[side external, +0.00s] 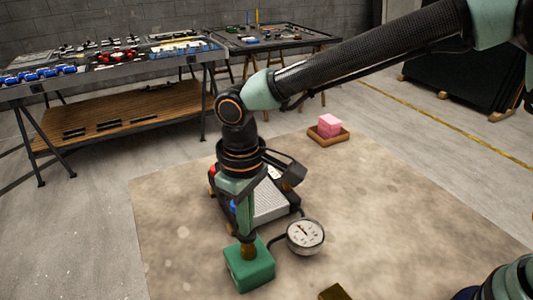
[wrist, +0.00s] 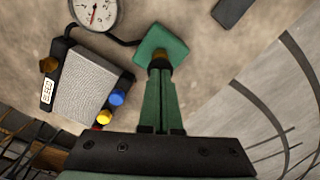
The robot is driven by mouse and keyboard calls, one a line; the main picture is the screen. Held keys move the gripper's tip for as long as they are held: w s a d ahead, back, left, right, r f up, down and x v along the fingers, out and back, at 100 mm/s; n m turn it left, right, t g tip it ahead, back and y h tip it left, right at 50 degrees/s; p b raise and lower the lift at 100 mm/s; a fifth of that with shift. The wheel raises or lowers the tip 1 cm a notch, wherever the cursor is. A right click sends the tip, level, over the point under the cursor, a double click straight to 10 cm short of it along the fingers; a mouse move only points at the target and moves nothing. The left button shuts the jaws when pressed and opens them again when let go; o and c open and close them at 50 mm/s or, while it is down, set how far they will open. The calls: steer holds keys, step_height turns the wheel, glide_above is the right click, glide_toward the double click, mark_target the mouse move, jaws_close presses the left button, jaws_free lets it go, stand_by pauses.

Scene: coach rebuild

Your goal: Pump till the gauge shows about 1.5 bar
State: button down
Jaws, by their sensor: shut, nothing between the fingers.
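A green square block (side external: 250,266) sits on the mat, and it also shows in the wrist view (wrist: 172,40). My gripper (side external: 248,250) points straight down with its fingers shut and empty. In the wrist view its brownish tips (wrist: 159,62) are over the block's near part and look to be at its top; I cannot tell how hard they press. A round white gauge (side external: 305,236) lies right of the block, joined by a black hose. It shows partly cut off in the wrist view (wrist: 95,12). Its needle is visible, but the scale is too small to read.
A black and grey box (side external: 268,203) with a blue knob (wrist: 117,98) and a yellow knob (wrist: 104,117) stands behind the block, partly hidden by my arm. A pink block (side external: 329,123) sits in a wooden tray (side external: 328,138). A dark brass piece (side external: 335,292) lies at the front edge.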

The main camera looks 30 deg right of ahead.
steer(key=shift+r, duration=0.15)
stand_by(0.5)
steer(key=shift+r, duration=0.95)
steer(key=shift+f, duration=2.1)
steer(key=shift+r, duration=2.1)
steer(key=shift+f, duration=0.1)
